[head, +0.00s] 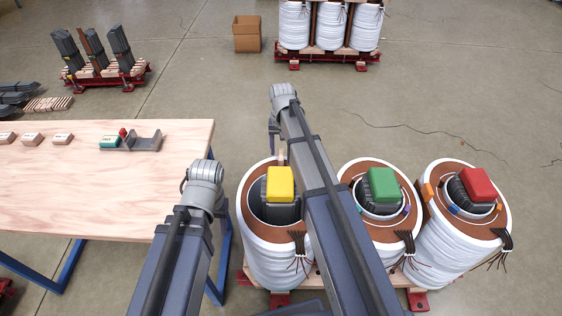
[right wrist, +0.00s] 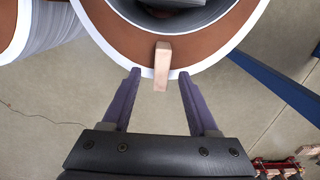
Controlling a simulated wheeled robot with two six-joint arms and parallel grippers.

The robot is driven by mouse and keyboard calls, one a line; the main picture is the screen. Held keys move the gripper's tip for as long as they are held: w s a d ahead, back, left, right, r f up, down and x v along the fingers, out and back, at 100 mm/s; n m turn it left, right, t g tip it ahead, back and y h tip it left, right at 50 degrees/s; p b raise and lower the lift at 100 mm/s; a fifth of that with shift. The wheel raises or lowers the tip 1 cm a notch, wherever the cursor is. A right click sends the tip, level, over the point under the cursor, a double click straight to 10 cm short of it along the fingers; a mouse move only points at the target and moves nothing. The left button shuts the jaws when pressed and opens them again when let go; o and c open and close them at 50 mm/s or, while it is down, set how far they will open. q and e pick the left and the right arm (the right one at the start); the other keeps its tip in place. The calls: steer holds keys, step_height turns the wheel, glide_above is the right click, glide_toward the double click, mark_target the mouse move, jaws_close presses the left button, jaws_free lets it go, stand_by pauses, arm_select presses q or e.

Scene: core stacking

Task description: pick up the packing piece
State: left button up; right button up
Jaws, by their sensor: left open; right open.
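The packing piece (right wrist: 161,66) is a small pale wooden block. In the right wrist view it lies across the brown and white rim of a coil, its near end sticking out past the edge. It also shows in the head view (head: 282,158) at the far rim of the yellow-topped coil (head: 275,240). My right gripper (right wrist: 158,72) is open, its two fingertips on either side of the block with gaps on both sides. My left gripper (head: 185,188) is mostly hidden behind its wrist, beside the table's right edge, with no object visible at it.
Green-topped (head: 380,225) and red-topped (head: 460,225) coils stand to the right. A wooden table (head: 90,190) at left bears small blocks (head: 62,140) and a grey holder (head: 145,143). A cardboard box (head: 247,35) and more coils (head: 330,28) stand on the floor behind.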

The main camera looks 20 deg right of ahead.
mark_target(281, 154)
step_height(281, 154, down, 4)
steer(key=b, duration=0.3)
steer(key=shift+s+a, duration=0.1)
steer(key=shift+r, duration=0.15)
steer(key=shift+c, duration=0.2)
jaws_close()
